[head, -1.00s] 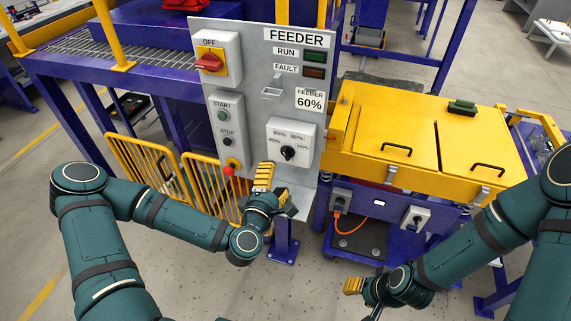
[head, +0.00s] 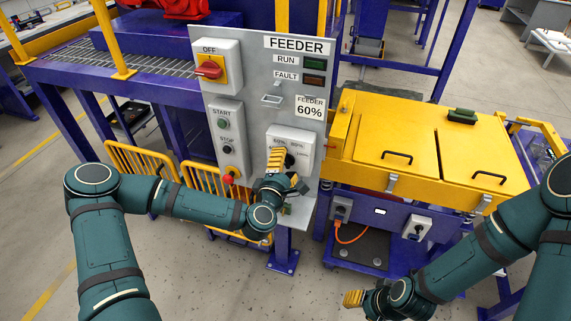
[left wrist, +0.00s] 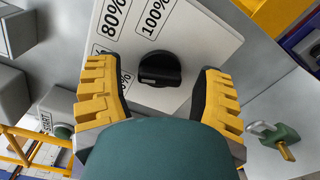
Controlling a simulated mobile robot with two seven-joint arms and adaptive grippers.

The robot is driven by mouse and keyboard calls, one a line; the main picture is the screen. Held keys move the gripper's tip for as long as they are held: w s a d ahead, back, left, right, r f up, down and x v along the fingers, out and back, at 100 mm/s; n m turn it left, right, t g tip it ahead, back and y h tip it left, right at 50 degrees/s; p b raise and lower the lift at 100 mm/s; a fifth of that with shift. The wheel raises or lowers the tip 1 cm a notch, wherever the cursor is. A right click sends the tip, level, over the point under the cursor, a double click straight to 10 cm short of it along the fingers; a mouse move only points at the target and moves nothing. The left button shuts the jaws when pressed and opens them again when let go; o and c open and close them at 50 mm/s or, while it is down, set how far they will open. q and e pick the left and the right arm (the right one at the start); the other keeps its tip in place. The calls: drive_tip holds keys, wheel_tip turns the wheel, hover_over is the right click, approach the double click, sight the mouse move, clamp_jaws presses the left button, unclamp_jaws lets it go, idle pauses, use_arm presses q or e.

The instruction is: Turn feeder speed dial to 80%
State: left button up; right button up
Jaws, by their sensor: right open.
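The feeder speed dial (left wrist: 160,69) is a black round knob on a light grey box on the grey control panel. In the head view the dial (head: 289,160) is partly hidden by my left gripper (head: 282,166). The left wrist view shows its yellow and black fingers open, one on either side of the dial with gaps between. Labels 80% (left wrist: 114,17) and 100% (left wrist: 156,15) are readable; another is partly covered by a finger. The feeder sign (head: 309,108) reads 60%. My right gripper (head: 354,298) is open and apart at the lower right; no object shows in it.
On the panel are a red OFF switch (head: 209,69), a green START button (head: 224,124), a STOP button (head: 227,150) and a red knob (head: 228,179). A yellow lidded feeder (head: 410,150) stands just right of the panel. Yellow railings (head: 205,188) stand behind my left arm.

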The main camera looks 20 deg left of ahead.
use_arm(q)
drive_tip(key=c, duration=0.9)
drive_tip(key=shift+m, duration=0.5)
drive_tip(key=m, duration=0.2)
drive_tip(key=shift+m, duration=0.3)
drive_tip(key=shift+m+b, duration=0.55)
drive_tip(key=shift+m, duration=1.45)
drive_tip(key=o, duration=1.2)
